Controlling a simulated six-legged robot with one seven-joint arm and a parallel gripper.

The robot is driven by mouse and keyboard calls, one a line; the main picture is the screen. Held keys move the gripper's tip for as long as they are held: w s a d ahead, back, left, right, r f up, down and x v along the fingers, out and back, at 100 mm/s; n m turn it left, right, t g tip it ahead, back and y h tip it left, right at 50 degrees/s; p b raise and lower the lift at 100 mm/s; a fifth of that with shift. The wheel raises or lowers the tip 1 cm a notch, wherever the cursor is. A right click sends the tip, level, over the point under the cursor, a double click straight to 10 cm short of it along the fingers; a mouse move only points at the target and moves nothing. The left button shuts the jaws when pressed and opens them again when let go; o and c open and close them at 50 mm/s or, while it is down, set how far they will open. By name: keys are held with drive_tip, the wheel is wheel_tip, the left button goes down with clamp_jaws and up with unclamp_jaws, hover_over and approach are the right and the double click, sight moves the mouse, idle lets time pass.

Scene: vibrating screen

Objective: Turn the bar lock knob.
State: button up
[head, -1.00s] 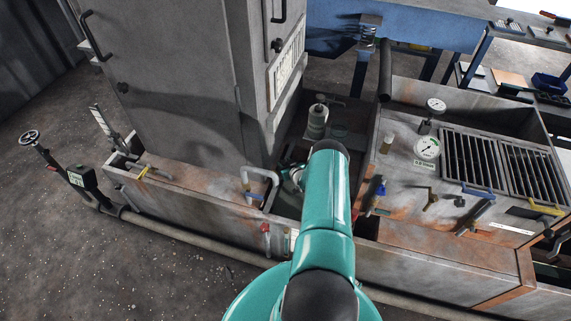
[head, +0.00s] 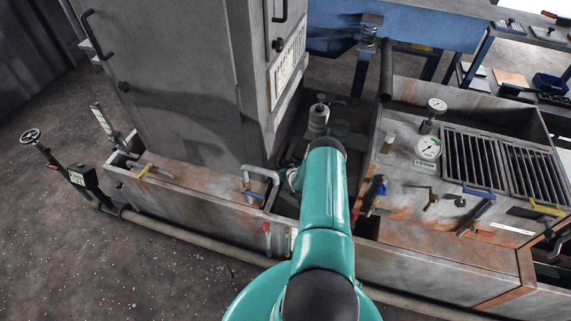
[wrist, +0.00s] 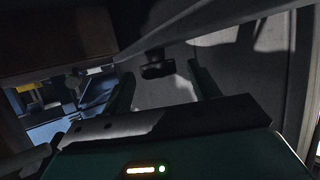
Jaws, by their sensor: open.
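A dark, blocky knob (wrist: 157,66), which looks like the bar lock knob, sticks out from a grey panel in the wrist view. My gripper (wrist: 160,72) is open, with one green finger on each side of the knob in the picture. I see a gap on both sides; the depth between fingertips and knob is hard to judge. In the head view my teal arm reaches forward and hides most of my gripper. I cannot tell which knob in the head view this one is.
A tall grey cabinet (head: 180,85) with dark handles stands at the left. A rusty tank with black grates (head: 470,160) and gauges (head: 428,148) is at the right. A low trough wall (head: 180,200) and pipe run along the front. Open floor lies at the left.

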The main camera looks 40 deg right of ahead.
drive_tip(key=shift+s, duration=0.1)
drive_tip(key=v, duration=1.3)
drive_tip(key=shift+s+a+r, duration=0.2)
drive_tip(key=shift+r, duration=0.05)
drive_tip(key=shift+r, duration=0.1)
